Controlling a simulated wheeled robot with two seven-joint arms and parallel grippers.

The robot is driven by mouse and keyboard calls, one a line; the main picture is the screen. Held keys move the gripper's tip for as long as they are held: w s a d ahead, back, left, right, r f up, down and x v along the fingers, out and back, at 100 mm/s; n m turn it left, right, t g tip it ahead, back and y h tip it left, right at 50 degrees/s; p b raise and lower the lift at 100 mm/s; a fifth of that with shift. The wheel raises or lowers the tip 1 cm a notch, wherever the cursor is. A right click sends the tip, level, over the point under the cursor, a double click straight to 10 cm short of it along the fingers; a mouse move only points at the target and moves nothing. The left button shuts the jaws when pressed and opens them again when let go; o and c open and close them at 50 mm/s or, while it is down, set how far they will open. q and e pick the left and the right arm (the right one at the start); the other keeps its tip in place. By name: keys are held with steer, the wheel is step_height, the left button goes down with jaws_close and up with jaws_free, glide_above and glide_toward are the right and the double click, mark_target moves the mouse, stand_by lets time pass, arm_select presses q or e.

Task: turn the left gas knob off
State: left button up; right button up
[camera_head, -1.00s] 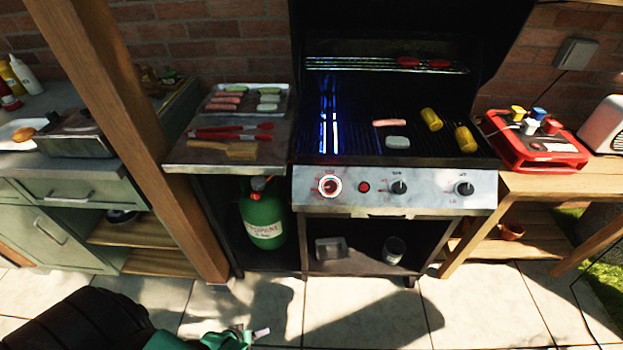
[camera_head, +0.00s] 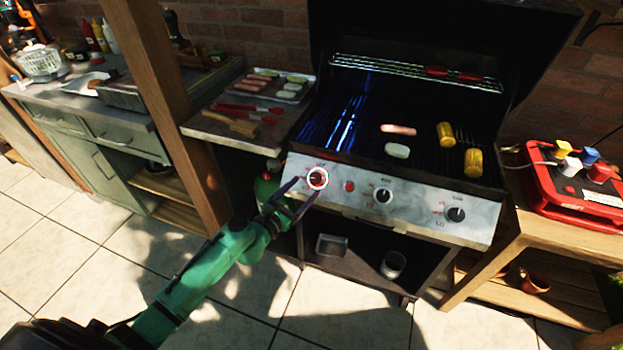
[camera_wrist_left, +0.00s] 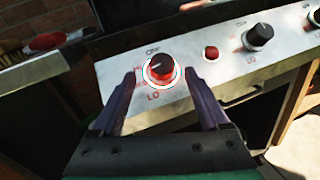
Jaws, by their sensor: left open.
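The left gas knob (camera_head: 317,178) is on the left of the grill's pale front panel (camera_head: 420,212), dark red with a glowing white ring. Blue flame light shows over the left part of the grill. My left gripper (camera_head: 297,192) is open, its fingers reaching toward the panel just beside the knob. In the left wrist view the left gas knob (camera_wrist_left: 161,69) appears between the two dark fingertips, near their ends. The jaws are not closed on it; contact cannot be told. My right gripper is not in view.
A red button (camera_head: 349,187), a middle knob (camera_head: 383,195) and a right knob (camera_head: 456,214) share the panel. Sausage and corn lie on the grate. A side shelf (camera_head: 215,135) and wooden post (camera_head: 178,110) stand left. The green gas bottle (camera_head: 266,186) is behind my gripper.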

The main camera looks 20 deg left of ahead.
mark_target(314, 180)
arm_select(q)
steer(key=x, duration=0.4)
steer(key=shift+w+d, duration=0.1)
steer(key=shift+d, duration=0.05)
steer(key=shift+w, duration=0.1)
jaws_close()
